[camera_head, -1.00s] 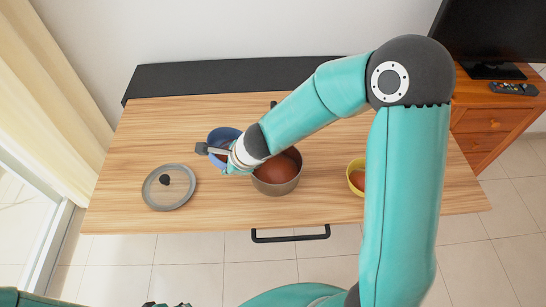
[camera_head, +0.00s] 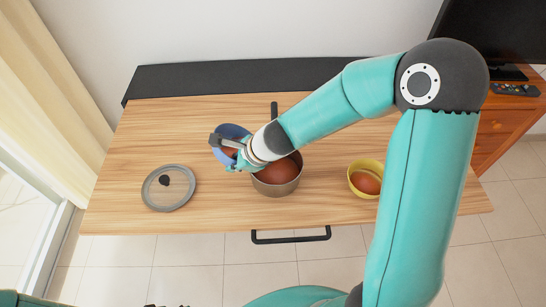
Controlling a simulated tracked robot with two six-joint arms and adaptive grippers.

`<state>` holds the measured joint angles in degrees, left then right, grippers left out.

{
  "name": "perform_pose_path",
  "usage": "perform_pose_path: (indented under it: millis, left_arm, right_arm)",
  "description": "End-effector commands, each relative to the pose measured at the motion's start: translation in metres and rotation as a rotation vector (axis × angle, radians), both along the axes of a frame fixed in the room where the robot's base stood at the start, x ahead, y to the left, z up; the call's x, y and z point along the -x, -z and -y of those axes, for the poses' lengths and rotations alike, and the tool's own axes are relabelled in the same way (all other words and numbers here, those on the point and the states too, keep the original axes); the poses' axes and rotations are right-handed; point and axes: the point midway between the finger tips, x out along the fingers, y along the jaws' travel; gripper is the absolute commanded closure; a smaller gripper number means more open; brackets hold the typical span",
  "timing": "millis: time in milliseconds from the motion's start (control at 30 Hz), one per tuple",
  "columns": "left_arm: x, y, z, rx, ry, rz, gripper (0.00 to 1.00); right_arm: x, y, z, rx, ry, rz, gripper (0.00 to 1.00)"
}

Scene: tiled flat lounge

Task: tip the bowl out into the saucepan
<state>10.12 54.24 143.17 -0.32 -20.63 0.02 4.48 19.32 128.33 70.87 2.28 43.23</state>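The grey saucepan (camera_head: 274,191) stands on the wooden table, with its dark handle pointing to the back. Its inside looks reddish-brown, and my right wrist hides part of its rim. The blue bowl (camera_head: 233,130) is just left of the saucepan, with something reddish-brown inside. It looks tilted. My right gripper (camera_head: 224,142) reaches over the saucepan from the right and is shut on the blue bowl's rim. My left gripper shows at most as small dark bits at the bottom edge, too little to read.
A round lid (camera_head: 180,197) lies left of the blue bowl. A yellow bowl (camera_head: 356,188) with an orange-brown content stands to the right, near my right arm. The table (camera_head: 120,205) has a black bar handle in front. A cabinet with a television and remote stands at right.

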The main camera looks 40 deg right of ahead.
Motion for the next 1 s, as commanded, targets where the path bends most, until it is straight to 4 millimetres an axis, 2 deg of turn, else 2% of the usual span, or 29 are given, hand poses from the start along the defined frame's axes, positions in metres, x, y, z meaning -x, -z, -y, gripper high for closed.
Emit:
perform_pose_path:
  millis: [1000]
  left_arm:
    - [0.0, 0.0036, 0.0, 0.0, 0.0, 0.0, 0.6]
  right_arm:
    - [0.0032, -0.0083, 0.0114, -0.099, 0.005, 0.038, 1.0]
